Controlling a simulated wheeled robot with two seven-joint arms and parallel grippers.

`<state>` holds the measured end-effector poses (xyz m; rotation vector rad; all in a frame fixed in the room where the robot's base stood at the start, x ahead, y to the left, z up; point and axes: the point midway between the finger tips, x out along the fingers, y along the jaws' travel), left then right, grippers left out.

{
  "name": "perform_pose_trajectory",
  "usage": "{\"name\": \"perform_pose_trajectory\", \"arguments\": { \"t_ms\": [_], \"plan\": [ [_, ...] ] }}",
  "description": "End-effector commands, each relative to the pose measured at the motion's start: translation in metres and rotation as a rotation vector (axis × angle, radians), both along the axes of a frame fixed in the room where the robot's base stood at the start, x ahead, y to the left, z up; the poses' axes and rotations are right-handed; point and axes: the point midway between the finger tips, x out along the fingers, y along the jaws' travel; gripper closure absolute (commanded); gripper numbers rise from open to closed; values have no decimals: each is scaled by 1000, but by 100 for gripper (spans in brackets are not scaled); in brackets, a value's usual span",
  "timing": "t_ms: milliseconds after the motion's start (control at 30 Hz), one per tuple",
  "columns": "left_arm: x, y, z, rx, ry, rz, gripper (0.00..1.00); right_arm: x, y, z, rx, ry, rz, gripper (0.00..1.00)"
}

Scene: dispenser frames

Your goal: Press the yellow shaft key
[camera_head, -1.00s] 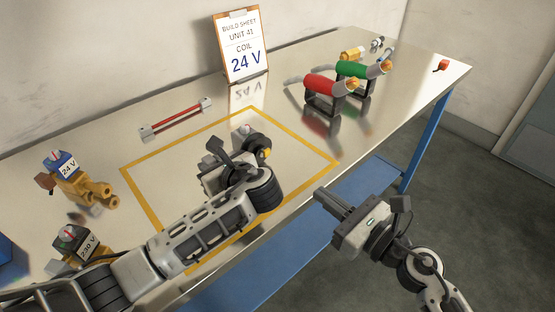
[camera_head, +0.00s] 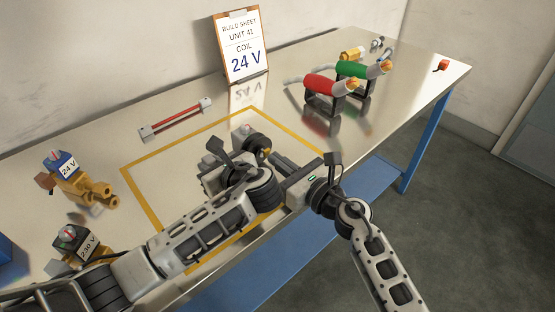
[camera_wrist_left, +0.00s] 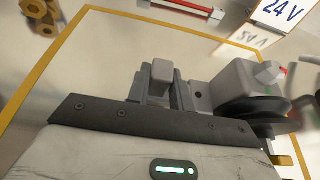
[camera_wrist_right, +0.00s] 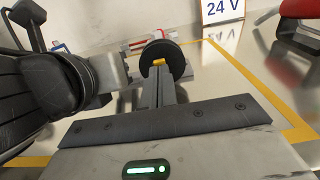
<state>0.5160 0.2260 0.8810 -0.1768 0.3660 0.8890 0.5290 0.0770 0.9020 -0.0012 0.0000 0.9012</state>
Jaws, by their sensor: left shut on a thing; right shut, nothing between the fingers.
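A small yellow shaft key (camera_wrist_right: 159,62) shows at the middle of a black disc (camera_wrist_right: 167,58) on a grey unit (camera_wrist_left: 238,82). The unit stands within the yellow-outlined area, largely hidden by my left arm in the head view. My left gripper (camera_wrist_left: 160,82) is shut on a grey part of this unit. My right gripper (camera_wrist_right: 158,78) is shut and empty, its tips pointing at the disc, right in front of the key. The key's lower part is hidden behind the tips. I cannot tell whether they touch it.
A 24 V coil (camera_head: 68,172) and a 230 V coil (camera_head: 76,245) stand at the left. A red rod (camera_head: 175,120) lies behind the outline. The build sheet (camera_head: 242,45) reads 24 V. Red (camera_head: 325,85) and green (camera_head: 358,69) tools rest in stands at the back right.

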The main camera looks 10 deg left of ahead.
Motion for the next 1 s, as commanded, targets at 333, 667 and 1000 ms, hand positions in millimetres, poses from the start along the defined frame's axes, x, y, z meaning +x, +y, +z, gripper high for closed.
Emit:
{"name": "perform_pose_trajectory", "arguments": {
  "t_ms": [333,667,1000],
  "plan": [
    [0,0,1,0,-2,-1,100,5,7,0,1,1,1,100],
    [0,0,1,0,-2,-1,100,15,20,1,2,0,2,100],
    [0,-3,0,-2,-1,-8,100,17,22,0,1,1,-1,100]
  ]
}}
